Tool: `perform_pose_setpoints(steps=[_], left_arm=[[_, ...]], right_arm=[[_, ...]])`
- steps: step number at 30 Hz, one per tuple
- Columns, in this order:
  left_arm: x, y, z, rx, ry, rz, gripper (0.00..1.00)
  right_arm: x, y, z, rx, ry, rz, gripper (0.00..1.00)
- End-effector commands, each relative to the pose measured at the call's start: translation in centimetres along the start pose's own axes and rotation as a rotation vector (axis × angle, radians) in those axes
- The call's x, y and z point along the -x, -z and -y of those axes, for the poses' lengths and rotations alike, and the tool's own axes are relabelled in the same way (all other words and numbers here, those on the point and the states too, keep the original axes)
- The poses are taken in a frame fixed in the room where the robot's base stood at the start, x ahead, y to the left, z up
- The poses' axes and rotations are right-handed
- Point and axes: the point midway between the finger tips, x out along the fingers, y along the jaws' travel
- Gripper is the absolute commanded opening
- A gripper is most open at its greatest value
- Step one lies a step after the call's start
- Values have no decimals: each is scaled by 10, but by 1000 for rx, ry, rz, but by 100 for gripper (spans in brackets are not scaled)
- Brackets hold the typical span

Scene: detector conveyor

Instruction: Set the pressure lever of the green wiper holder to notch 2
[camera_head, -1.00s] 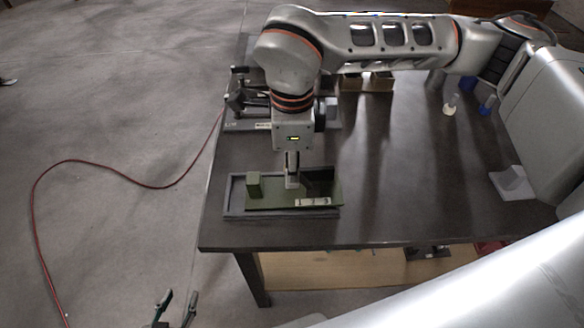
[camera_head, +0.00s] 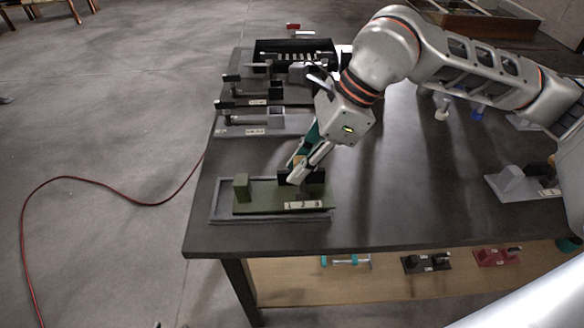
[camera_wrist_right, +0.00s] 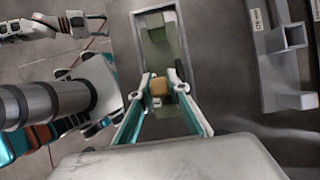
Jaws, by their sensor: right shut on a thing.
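The green wiper holder (camera_head: 265,207) lies in a shallow grey tray (camera_head: 222,216) near the table's front left corner. It has an upright green block (camera_head: 241,187) at its left end and a pale label strip marked 1, 2, 3 (camera_head: 303,205). My right gripper (camera_head: 295,177) reaches down at a slant to the holder's right part. In the right wrist view, its fingers (camera_wrist_right: 160,88) are shut on a tan lever knob (camera_wrist_right: 159,87). The rest of the lever and its notch are hidden. My left gripper (camera_wrist_right: 78,24) appears at the upper left there; its jaws are unclear.
Grey fixtures (camera_head: 265,121) stand behind the holder, with a black rack (camera_head: 293,56) at the far end. A grey block on a plate (camera_head: 508,178) is at the right. The middle of the table (camera_head: 400,190) is clear. A red cable (camera_head: 110,203) lies on the floor.

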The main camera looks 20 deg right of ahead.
Motion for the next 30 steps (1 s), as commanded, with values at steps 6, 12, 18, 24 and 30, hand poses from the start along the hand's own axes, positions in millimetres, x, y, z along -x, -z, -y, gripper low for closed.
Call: perform_pose_setpoints(steps=[6, 12, 18, 24, 30], left_arm=[[0, 3, 1, -3, 2, -6, 38], [1, 1, -2, -1, -3, -2, 38], [3, -6, -6, 1, -10, 11, 38], [2, -9, -6, -3, -12, 17, 38], [2, -6, -5, -1, -9, 12, 38]], right_arm=[[1, 1, 0, 1, 1, 19, 0], [2, 1, 0, 1, 1, 18, 22], [2, 1, 0, 1, 1, 18, 35], [2, 1, 0, 1, 2, 17, 35], [22, 1, 1, -1, 6, 18, 35]])
